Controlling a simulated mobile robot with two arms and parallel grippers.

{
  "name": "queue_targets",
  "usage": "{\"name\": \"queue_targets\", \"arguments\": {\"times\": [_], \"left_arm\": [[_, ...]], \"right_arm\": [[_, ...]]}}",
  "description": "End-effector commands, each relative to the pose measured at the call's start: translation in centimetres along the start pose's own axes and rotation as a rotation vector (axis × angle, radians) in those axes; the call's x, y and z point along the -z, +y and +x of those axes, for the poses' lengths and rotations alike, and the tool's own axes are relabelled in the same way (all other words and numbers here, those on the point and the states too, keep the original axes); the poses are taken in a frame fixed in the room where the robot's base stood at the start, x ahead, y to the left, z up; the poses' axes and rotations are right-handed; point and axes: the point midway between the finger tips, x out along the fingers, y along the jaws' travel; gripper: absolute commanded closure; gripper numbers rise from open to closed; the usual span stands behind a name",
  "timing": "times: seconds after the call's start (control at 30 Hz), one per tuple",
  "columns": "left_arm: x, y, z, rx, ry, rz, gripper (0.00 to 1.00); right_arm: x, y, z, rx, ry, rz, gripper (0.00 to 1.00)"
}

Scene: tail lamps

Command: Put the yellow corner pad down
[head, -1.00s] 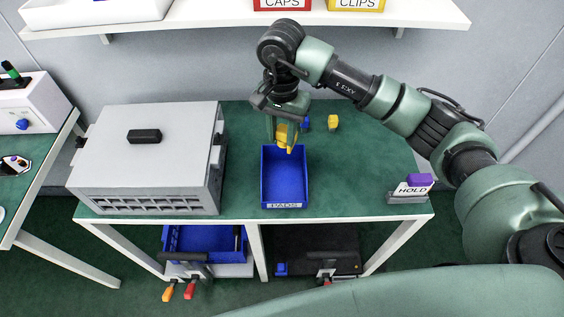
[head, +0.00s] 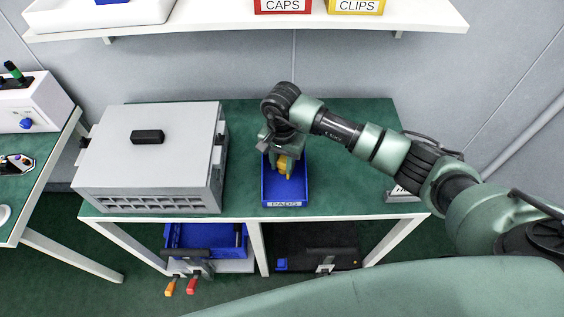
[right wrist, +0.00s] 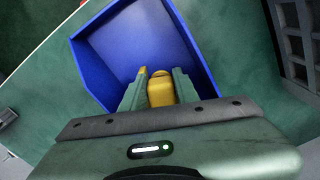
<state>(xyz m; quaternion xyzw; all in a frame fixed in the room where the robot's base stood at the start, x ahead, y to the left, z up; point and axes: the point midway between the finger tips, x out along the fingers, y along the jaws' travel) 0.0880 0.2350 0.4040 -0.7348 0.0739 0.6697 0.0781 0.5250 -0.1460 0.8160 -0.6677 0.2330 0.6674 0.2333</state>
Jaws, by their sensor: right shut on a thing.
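The yellow corner pad (head: 283,164) is between the fingers of my right gripper (head: 284,172). It also shows in the right wrist view (right wrist: 160,88), with the right gripper (right wrist: 158,84) shut on it. The gripper and pad are over the blue bin labelled PADS (head: 287,203), within its outline. The bin's inside looks empty around them in the right wrist view (right wrist: 90,62). I cannot tell whether the pad touches the bin floor. My left gripper is not in view.
A grey lidded box (head: 150,165) stands left of the bin on the green table (head: 345,185). The HOLD stand (head: 403,193) at the right is partly hidden by my arm. A shelf with CAPS and CLIPS labels (head: 330,17) is above.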

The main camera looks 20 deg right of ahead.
Motion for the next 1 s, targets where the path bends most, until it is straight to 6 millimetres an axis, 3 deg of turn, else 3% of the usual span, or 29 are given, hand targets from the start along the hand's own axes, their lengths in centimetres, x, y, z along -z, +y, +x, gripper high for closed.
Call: {"name": "queue_targets", "arguments": {"times": [0.2, 0.23, 0.3, 0.73, 1.0], "left_arm": [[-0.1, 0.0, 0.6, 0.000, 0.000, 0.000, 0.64], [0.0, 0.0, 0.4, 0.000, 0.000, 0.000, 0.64], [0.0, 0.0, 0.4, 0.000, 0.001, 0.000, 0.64], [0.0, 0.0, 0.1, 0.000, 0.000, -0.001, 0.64], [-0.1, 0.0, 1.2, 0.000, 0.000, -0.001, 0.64]], "right_arm": [[0.0, 0.0, 0.5, 0.000, 0.001, 0.001, 1.00], [0.0, 0.0, 0.3, 0.000, 0.000, 0.001, 0.62], [0.0, 0.0, 0.3, 0.000, 0.000, 0.001, 0.48], [0.1, 0.0, -0.6, 0.001, 0.001, 0.000, 0.48], [0.1, -0.1, -5.9, 0.003, 0.005, -0.001, 0.48]]}}
